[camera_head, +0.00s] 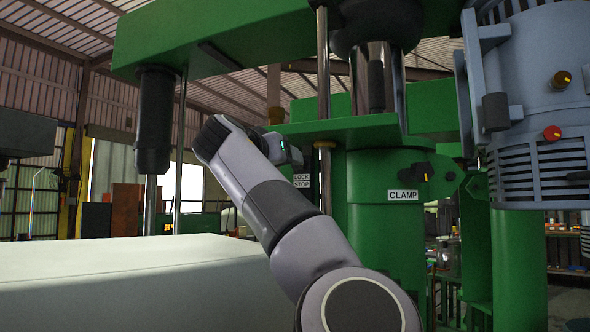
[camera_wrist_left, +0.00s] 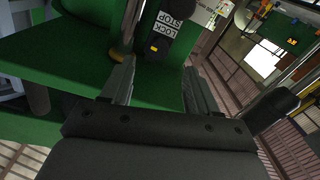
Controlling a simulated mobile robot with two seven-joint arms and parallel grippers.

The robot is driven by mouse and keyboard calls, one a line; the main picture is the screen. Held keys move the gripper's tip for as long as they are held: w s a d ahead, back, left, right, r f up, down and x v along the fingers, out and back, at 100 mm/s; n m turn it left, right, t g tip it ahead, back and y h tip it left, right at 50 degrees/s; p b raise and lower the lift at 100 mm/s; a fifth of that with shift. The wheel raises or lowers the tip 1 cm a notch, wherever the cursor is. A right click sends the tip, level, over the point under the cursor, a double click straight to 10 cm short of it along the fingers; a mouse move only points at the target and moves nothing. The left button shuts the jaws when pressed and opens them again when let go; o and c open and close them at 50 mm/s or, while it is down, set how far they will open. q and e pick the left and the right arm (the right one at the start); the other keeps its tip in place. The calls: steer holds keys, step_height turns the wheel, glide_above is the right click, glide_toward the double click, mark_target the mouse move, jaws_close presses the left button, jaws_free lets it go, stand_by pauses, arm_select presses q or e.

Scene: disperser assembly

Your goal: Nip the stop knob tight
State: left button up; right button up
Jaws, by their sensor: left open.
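The stop knob (camera_wrist_left: 155,48) is a dark piece with a small yellow mark. It shows in the left wrist view just below the white LOCK STOP label (camera_wrist_left: 166,27). My left gripper (camera_wrist_left: 160,66) is open, with a finger to each side of the knob in that view. A gap shows on both sides, and I cannot tell how deep the knob sits between the fingers. My wrist hides the knob there. My right gripper is not in view.
A steel rod with a brass collar (camera_head: 325,145) stands close to the gripper. A green shelf plate (camera_head: 345,129) lies beside it. The clamp knob (camera_head: 415,172) sits on the green column to the right. A pale box-like surface (camera_head: 130,285) fills the lower left.

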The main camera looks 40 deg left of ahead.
arm_select(q)
steer(key=shift+r+p+x, duration=0.15)
steer(key=shift+p+x, duration=0.45)
steer(key=shift+x, duration=1.4)
steer(key=shift+r+p+x, duration=0.15)
steer(key=shift+p+x, duration=0.45)
steer(key=shift+x, duration=1.45)
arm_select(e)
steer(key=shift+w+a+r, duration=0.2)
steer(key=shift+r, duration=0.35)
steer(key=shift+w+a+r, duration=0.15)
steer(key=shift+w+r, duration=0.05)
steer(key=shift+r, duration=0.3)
arm_select(q)
steer(key=c, duration=1)
